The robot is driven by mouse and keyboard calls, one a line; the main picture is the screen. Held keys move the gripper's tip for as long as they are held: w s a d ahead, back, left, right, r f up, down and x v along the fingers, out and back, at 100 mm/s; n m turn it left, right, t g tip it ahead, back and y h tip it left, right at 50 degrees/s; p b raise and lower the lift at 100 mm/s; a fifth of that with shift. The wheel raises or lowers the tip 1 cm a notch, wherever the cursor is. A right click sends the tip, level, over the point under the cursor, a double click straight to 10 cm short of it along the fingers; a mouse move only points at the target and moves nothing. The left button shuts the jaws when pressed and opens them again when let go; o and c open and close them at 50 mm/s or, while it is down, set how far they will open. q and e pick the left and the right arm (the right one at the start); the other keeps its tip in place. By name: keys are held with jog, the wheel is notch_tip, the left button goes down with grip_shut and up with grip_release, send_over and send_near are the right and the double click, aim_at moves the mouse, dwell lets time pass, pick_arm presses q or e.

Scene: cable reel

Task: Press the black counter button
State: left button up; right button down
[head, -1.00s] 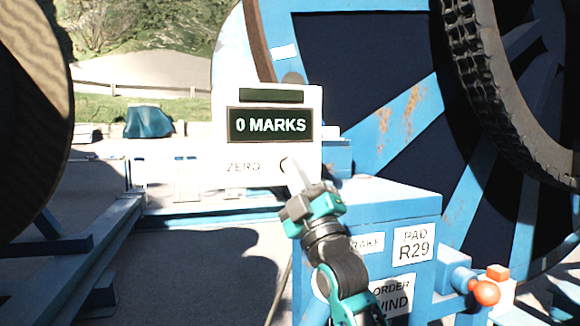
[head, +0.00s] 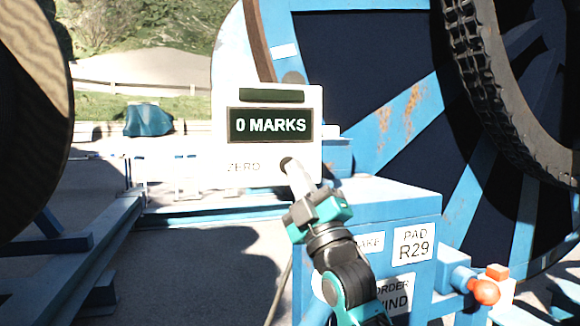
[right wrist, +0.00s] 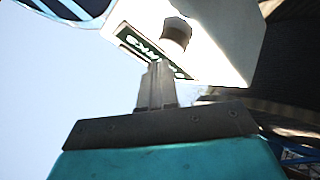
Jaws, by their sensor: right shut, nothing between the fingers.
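The white counter box (head: 222,150) faces me in the middle of the head view, its display (head: 270,125) reading "0 MARKS". The counter button (head: 285,163) sits low on its face, right of the word ZERO, and is partly covered by my fingertips. In the right wrist view the button (right wrist: 177,33) is a short dark cylinder sticking out of the box. My right gripper (head: 297,172) is shut and empty, its fingertips (right wrist: 158,66) right at the button. I cannot tell whether they touch it. My left gripper is not in view.
A blue cabinet (head: 400,200) with labels stands below and right of the box, with an orange-red knob (head: 485,291) at its side. A big blue reel (head: 400,125) and a black tyre (head: 490,90) rise behind. A dark reel (head: 30,120) fills the left edge.

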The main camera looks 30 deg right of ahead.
jog(key=shift+s+a+p, duration=0.15)
jog(key=shift+s+a, duration=0.05)
jog(key=shift+s, duration=0.6)
jog(key=shift+s+a+p, duration=0.1)
jog(key=shift+s+a, duration=0.05)
jog(key=shift+s, duration=0.7)
jog(key=shift+s+a+p, duration=0.15)
jog(key=shift+s+a, duration=0.05)
jog(key=shift+s, duration=0.6)
